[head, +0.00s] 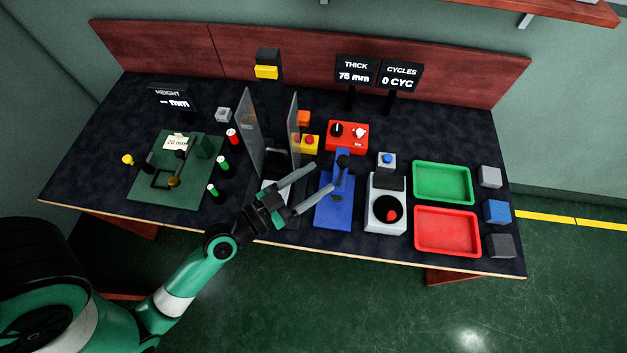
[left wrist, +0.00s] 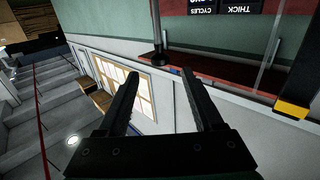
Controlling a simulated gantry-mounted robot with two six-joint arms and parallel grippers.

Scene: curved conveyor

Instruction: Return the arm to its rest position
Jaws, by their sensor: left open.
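My left arm comes in from the lower left of the head view. Its gripper (head: 305,187) is open and empty, above the front middle of the bench, left of the blue fixture (head: 333,211). In the left wrist view the two fingers (left wrist: 160,95) are spread with nothing between them. Beyond them are a pale wall and a window-like panel (left wrist: 143,96). My right gripper is not in view.
Two upright clear panels (head: 250,135) stand just behind the gripper. A white device with a black dish (head: 374,228), a green tray (head: 416,183) and a red tray (head: 418,233) lie to the right. A green plate (head: 205,180) lies left.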

